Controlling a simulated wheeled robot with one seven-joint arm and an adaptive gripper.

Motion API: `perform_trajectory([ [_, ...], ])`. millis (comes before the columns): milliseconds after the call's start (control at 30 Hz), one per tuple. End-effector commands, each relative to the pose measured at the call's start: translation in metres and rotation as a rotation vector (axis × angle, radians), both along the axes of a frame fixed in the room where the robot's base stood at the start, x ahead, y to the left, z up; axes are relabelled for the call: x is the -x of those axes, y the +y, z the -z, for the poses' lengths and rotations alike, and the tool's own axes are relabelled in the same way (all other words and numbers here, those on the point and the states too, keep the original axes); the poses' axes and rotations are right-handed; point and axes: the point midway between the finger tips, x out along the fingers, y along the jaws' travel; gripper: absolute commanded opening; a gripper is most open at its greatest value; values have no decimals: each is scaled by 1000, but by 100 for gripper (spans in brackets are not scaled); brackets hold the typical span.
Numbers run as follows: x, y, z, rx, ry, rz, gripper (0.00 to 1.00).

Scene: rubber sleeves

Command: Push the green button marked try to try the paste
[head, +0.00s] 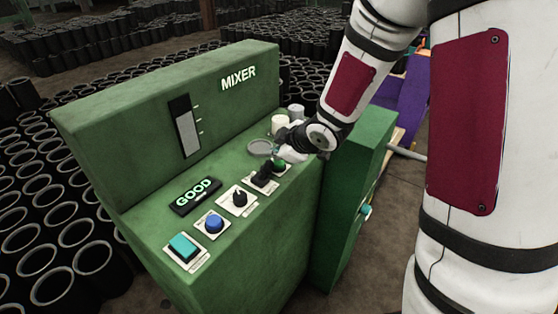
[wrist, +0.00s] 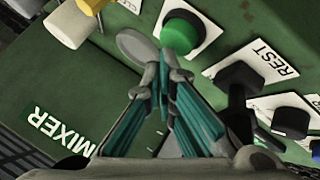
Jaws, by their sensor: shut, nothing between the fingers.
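The round green button (wrist: 180,34) sits on a white plate near the top of the wrist view; its label is not readable. It also shows in the head view (head: 280,164) at the far right end of the control row. My gripper (wrist: 164,62) is shut and empty. Its fingertips appear just beside the button's lower left edge in the wrist view; I cannot tell whether they touch it. In the head view my gripper (head: 281,153) is over the right end of the panel. The mixer (head: 150,110) is a green cabinet whose display (head: 195,194) reads GOOD.
A black lever (head: 262,177) marked REST (wrist: 264,60) is beside the green button. A black knob (head: 239,199), blue button (head: 214,223) and teal button (head: 184,246) continue the row. A grey disc (wrist: 136,45) and pale cylinders (head: 279,123) are near my gripper. Black sleeves surround the mixer.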

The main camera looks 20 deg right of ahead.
Motion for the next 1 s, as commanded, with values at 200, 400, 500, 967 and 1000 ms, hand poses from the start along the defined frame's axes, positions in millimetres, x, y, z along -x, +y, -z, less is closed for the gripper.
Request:
perform_trajectory([
  [200, 0, 0, -8, 0, 0, 0, 0],
  [400, 0, 0, -7, 0, 0, 0, 0],
  [500, 0, 0, -9, 0, 0, 0, 0],
  [967, 2, 0, -42, -1, -1, -1, 0],
  [1000, 2, 0, -45, 0, 0, 0, 0],
])
